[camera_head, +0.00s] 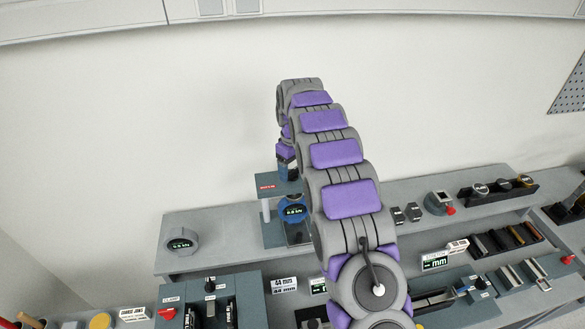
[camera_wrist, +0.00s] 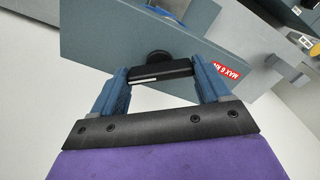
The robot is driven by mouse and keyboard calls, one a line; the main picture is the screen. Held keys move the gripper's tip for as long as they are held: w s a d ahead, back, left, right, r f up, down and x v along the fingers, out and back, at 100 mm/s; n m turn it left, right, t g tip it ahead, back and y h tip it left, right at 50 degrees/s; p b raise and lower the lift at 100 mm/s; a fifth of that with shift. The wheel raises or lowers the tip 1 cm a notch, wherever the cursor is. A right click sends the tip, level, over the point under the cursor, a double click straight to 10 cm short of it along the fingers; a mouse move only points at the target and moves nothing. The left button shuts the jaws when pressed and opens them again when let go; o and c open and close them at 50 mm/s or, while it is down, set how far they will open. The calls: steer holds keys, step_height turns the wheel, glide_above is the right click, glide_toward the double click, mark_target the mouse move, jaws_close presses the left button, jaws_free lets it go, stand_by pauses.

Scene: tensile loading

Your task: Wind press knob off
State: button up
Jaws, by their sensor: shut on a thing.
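The press (camera_head: 270,226) stands on the back shelf in the head view, with a blue round gauge (camera_head: 293,211) and a red label on its top plate (camera_head: 268,187). In the wrist view the grey-blue top plate (camera_wrist: 90,45) carries a red "MAX 6 kN" label (camera_wrist: 227,72). The press knob (camera_wrist: 160,73) is a black bar with a white line, with a round black part behind it. My gripper (camera_wrist: 162,79) has its blue fingers at the two ends of the bar, shut on it. In the head view my arm partly hides the gripper and hides the knob.
Small blocks (camera_head: 406,213), a device with a red knob (camera_head: 440,203) and a black tray (camera_head: 497,193) stand to the right. Fixtures and labels fill the lower bench.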

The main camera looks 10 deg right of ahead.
steer(key=o, duration=1)
steer(key=shift+w+r, duration=0.1)
steer(key=shift+r, duration=0.5)
steer(key=shift+r+p, duration=3)
steer(key=shift+r, duration=5.05)
